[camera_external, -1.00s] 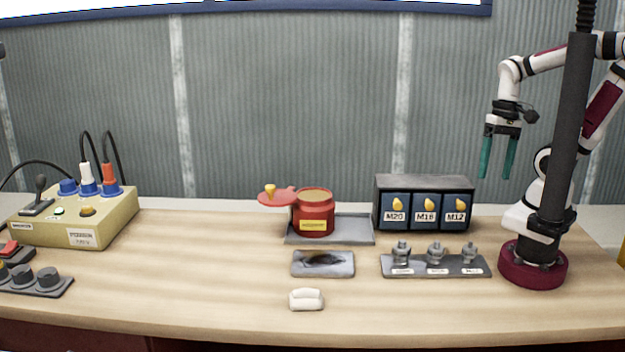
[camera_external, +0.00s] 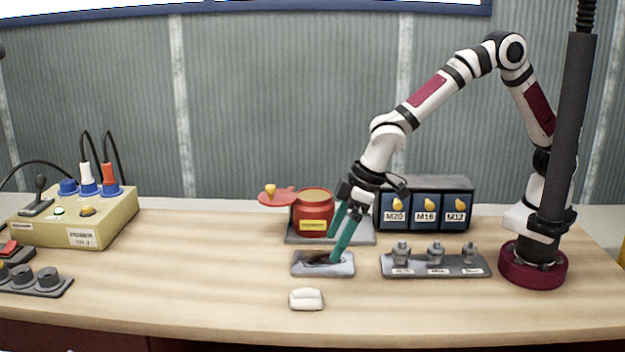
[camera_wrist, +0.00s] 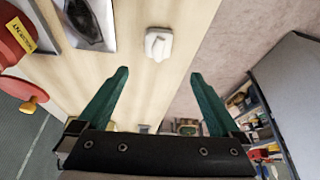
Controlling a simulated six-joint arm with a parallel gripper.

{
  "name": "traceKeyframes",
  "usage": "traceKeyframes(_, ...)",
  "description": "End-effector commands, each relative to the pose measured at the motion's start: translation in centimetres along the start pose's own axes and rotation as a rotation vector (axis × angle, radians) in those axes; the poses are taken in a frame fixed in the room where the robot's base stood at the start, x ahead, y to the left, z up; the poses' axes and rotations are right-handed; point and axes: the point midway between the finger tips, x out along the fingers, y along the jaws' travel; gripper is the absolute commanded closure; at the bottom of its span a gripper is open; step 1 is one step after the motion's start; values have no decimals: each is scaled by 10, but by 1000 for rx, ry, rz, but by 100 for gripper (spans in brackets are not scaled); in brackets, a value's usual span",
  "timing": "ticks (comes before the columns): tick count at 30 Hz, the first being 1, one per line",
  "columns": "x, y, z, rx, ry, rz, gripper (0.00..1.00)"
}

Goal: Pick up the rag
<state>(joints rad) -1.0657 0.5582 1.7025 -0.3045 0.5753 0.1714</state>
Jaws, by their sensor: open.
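The rag looks to be the small white folded bundle (camera_external: 306,299) near the front of the table. It also shows in the wrist view (camera_wrist: 158,44), ahead of and between my fingers, with bare table around it. My gripper (camera_external: 336,244) has green fingers, tilted down to the left, above the grey plate with a dark stain, behind and to the right of the rag. In the wrist view my gripper (camera_wrist: 160,75) is open, with nothing between the fingers. It is apart from the rag.
The grey stained plate (camera_external: 310,271) lies behind the rag. A red pot (camera_external: 314,213) with its lid swung aside stands on a grey tray (camera_external: 362,229). A labelled bin rack (camera_external: 424,182) and a rack of fittings (camera_external: 434,270) are to the right. Table around the rag is clear.

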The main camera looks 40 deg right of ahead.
Motion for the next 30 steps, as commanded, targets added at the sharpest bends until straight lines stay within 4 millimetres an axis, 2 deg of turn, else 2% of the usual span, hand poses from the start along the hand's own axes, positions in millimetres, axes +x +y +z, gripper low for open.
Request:
traceKeyframes(6, 63, 2, 2, 2, -7, 2, 0)
traceKeyframes(9, 83, 2, 2, 4, -6, 2, 0)
traceKeyframes(13, 98, 2, 0, 4, -4, 1, 0)
traceKeyframes(18, 133, 4, -5, 4, -5, 2, 0)
traceKeyframes(21, 144, 4, -5, 5, -4, 2, 0)
traceKeyframes(27, 146, 4, -5, 5, -4, 2, 0)
traceKeyframes(28, 146, 4, -5, 5, -4, 2, 2)
traceKeyframes(30, 145, 4, -5, 5, -4, 2, 14)
